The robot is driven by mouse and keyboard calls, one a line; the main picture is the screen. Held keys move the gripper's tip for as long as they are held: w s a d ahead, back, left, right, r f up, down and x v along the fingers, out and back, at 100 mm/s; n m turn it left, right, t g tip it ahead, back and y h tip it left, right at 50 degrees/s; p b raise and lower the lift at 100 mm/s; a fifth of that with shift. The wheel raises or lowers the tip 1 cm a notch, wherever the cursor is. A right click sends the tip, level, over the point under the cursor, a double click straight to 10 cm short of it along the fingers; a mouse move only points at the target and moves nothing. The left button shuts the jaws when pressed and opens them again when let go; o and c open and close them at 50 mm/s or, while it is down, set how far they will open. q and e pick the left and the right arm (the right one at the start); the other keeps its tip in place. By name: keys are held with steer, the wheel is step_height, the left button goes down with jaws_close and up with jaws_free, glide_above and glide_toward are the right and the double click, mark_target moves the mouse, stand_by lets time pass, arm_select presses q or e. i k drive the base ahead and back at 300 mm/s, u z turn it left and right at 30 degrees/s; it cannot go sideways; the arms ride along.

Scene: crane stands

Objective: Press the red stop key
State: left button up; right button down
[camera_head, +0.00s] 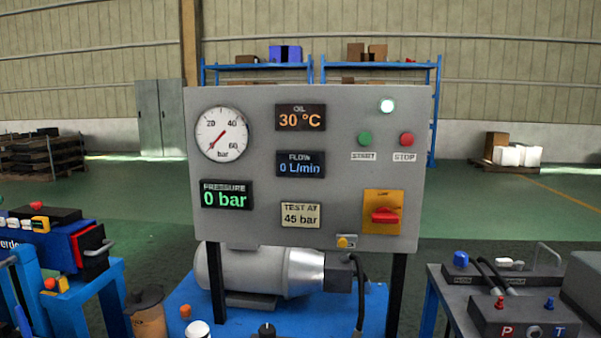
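The red stop key (406,139) is a round button on the upper right of the grey control panel (250,230). A label reading STOP (404,157) sits just below it. The green start key (365,138) is to its left, above a START label. Nothing covers the red key. Neither of my grippers shows in the head view.
The panel also bears a pressure gauge (221,134), several displays and a red rotary switch (384,215) on a yellow plate. A motor (260,271) stands below on a blue base. Benches with equipment stand left and right (525,318). The panel's front looks clear.

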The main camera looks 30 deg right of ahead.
mark_target(407, 140)
steer(key=z, duration=1.45)
